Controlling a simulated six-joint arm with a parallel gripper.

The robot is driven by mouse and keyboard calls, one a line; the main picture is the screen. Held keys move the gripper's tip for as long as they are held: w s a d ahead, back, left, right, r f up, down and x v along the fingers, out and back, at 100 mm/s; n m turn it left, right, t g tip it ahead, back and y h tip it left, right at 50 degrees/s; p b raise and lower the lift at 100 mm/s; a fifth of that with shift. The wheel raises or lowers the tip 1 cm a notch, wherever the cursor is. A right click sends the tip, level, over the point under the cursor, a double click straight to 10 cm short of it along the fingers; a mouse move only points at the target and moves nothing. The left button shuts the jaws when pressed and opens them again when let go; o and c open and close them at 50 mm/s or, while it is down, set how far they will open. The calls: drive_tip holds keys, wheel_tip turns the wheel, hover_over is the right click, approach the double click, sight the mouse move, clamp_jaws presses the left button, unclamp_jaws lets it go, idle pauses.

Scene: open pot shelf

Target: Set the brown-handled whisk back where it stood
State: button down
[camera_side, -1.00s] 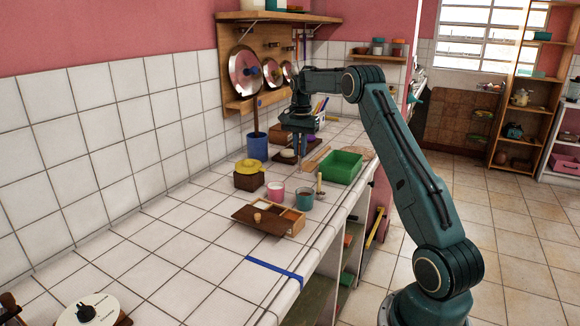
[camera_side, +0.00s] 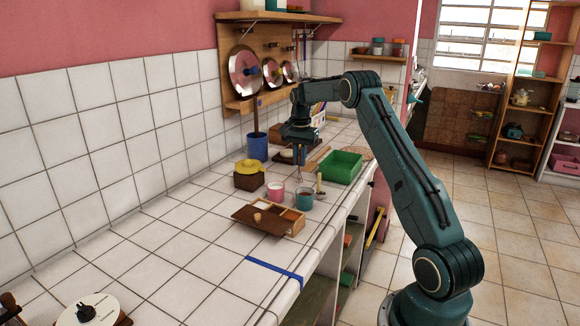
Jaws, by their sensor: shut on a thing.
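My gripper (camera_side: 299,158) points straight down over the counter, with its fingers shut on the brown-handled whisk (camera_side: 301,176). The whisk hangs upright and shows only as a thin shape below the fingers; its handle is mostly hidden by them. Its lower end appears just above or at the teal cup (camera_side: 304,201); I cannot tell whether it is inside the cup. A pink cup (camera_side: 275,195) stands to the left of the teal cup.
An upright light-wood utensil (camera_side: 319,187) stands close right of the teal cup. A green bin (camera_side: 342,168) is behind it. A divided wooden box (camera_side: 292,228) lies in front. The near counter is mostly clear.

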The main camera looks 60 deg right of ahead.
sight(299, 167)
drive_tip(key=shift+f, duration=1.35)
drive_tip(key=shift+f, duration=0.4)
drive_tip(key=c, duration=1.4)
unclamp_jaws()
drive_tip(key=shift+r, duration=0.15)
drive_tip(key=shift+r, duration=3.4)
